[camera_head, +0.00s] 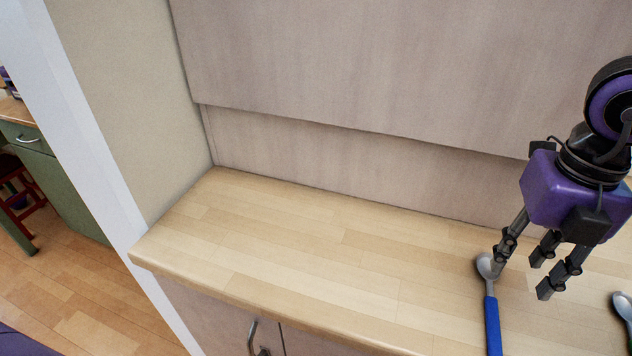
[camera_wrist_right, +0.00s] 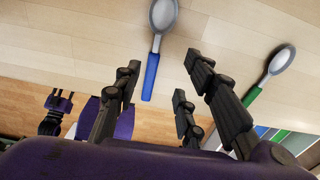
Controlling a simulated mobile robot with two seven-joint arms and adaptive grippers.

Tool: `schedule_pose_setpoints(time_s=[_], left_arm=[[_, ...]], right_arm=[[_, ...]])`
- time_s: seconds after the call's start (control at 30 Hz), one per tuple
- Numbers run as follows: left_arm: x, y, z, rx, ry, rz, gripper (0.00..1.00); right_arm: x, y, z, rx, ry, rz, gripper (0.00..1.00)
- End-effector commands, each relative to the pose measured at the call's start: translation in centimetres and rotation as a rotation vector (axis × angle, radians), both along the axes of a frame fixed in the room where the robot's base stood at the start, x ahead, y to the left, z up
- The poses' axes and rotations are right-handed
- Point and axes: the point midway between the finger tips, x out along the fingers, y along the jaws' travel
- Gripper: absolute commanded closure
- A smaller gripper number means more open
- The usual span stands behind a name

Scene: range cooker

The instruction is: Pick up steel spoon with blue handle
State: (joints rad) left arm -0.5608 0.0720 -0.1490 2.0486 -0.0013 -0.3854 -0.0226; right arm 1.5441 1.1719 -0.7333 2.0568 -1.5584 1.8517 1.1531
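The steel spoon with the blue handle (camera_head: 492,318) lies on the wooden counter, its bowl toward the wall. In the right wrist view the spoon (camera_wrist_right: 151,76) lies beyond the fingers, its handle between the left and right ones. My right gripper (camera_head: 522,275) is open with its fingers spread and pointing down. One finger is beside the spoon's bowl in the head view; I cannot tell whether it touches. My left gripper is outside the head view; a small dark and purple part in the right wrist view (camera_wrist_right: 56,108) looks like it, fingers unclear.
A second steel spoon, with a green handle (camera_wrist_right: 250,97), lies to the right; its bowl (camera_head: 622,304) shows at the head view's right edge. Bare counter (camera_head: 300,245) lies to the left. A wall panel (camera_head: 380,165) stands behind. A cabinet handle (camera_head: 254,338) is below the front edge.

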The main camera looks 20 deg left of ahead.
Motion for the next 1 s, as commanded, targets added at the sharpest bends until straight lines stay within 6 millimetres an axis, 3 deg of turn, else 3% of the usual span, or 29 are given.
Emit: schedule_pose_setpoints(time_s=[0.6, 0.87, 1.0], left_arm=[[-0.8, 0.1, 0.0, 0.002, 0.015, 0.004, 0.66], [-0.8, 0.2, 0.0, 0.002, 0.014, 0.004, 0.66], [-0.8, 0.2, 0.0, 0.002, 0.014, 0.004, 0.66]], right_arm=[[-0.5, 0.8, -7.3, -0.001, 0.002, 0.0, 0.62], [-0.5, 0.8, -7.8, 0.001, 0.001, 0.0, 0.62], [-0.5, 0.8, -7.7, 0.001, 0.001, 0.0, 0.77]])
